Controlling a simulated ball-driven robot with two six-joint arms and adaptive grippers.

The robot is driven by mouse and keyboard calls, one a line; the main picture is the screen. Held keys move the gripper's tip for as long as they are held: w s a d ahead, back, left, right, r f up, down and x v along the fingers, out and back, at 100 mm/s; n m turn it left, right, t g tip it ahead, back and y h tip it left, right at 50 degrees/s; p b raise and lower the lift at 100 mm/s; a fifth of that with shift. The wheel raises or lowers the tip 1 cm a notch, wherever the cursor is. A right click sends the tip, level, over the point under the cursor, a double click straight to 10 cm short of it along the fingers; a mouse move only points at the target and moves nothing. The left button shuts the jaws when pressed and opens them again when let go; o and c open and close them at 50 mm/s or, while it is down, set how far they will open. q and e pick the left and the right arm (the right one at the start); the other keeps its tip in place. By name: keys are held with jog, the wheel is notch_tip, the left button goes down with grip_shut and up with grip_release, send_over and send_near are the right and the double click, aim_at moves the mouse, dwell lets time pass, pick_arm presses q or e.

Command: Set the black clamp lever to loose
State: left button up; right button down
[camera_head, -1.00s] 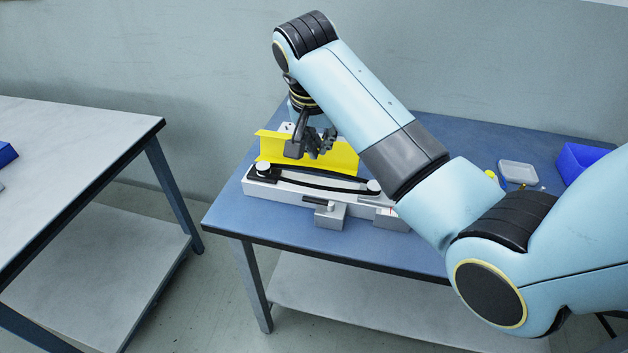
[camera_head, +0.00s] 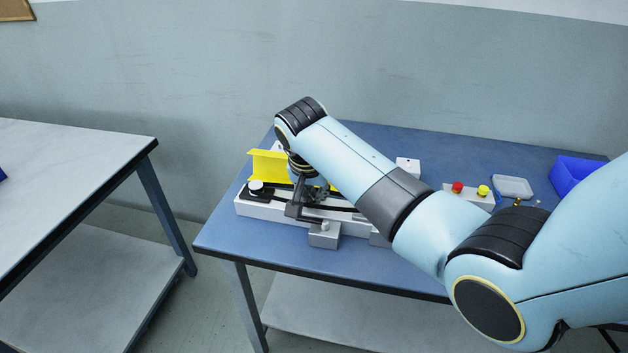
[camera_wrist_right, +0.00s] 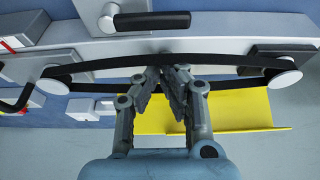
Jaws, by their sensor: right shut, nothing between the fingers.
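The black clamp lever (camera_wrist_right: 152,21) shows at the top of the right wrist view as a short dark bar, running right from a round silver pivot (camera_wrist_right: 107,19). In the head view its grey clamp block (camera_head: 324,238) sits at the front of the white rail, and my gripper hides most of the lever. My right gripper (camera_wrist_right: 176,70) is shut and empty, with its fingertips over the black belt, apart from the lever in the picture. In the head view my right gripper (camera_head: 298,208) is low over the rail. My left gripper is out of view.
A yellow angled plate (camera_head: 266,165) stands behind the belt. The blue table (camera_head: 225,232) also carries a button box with a red button (camera_head: 457,187) and a yellow button (camera_head: 483,190), a grey tray (camera_head: 513,186) and a blue bin (camera_head: 575,176). A grey table (camera_head: 70,150) stands at left.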

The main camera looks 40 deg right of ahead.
aim_at(312, 222)
jog(key=shift+s+a+r, duration=0.2)
jog(key=shift+s+a, duration=0.65)
jog(key=shift+a, duration=0.1)
jog(key=shift+r+p, duration=0.1)
jog(key=shift+p, duration=0.5)
jog(key=shift+a+n+p, duration=0.15)
jog(key=shift+n+p, duration=0.15)
jog(key=shift+n, duration=0.1)
